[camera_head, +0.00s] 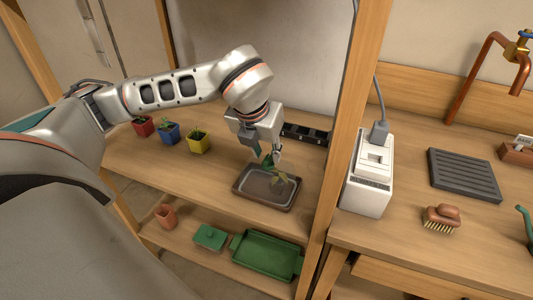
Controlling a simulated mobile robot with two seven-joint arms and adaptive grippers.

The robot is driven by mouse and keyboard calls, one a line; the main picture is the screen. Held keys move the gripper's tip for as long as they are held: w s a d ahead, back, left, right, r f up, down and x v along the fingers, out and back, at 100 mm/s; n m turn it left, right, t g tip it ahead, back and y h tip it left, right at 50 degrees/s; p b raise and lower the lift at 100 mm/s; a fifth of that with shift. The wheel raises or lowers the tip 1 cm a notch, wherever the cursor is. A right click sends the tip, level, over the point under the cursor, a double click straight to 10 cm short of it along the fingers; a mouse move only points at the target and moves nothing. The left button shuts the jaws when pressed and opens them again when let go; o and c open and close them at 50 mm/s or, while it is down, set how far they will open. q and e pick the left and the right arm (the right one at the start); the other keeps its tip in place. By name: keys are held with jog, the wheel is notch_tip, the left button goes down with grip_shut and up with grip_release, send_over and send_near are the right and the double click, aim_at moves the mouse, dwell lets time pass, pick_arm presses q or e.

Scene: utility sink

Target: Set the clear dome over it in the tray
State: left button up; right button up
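A dark tray with a brown rim (248,199) sits on the wooden shelf below my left gripper. Green leaves (281,178) show at the tray, just below the fingers. A pale, see-through grey surface (262,184) shows within the rim; I cannot tell for sure whether it is the clear dome or the tray's floor. My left gripper (271,158) points down over the tray's back part, with its fingers close to the leaves. Whether the fingers hold anything is too small to tell. My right gripper is out of view.
Red (143,127), blue (168,133) and yellow (198,141) pots with plants stand left of the tray. A black strip (305,135) lies behind it. A wooden post (345,110) and white box (370,182) stand to the right. A green tray (266,255) is on the lower shelf.

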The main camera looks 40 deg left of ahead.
pick_arm(q)
jog(key=a+p+v, duration=0.1)
jog(key=v, duration=0.9)
jog(key=shift+d+p, duration=0.3)
jog(key=shift+d, duration=0.2)
jog(key=shift+r, duration=0.1)
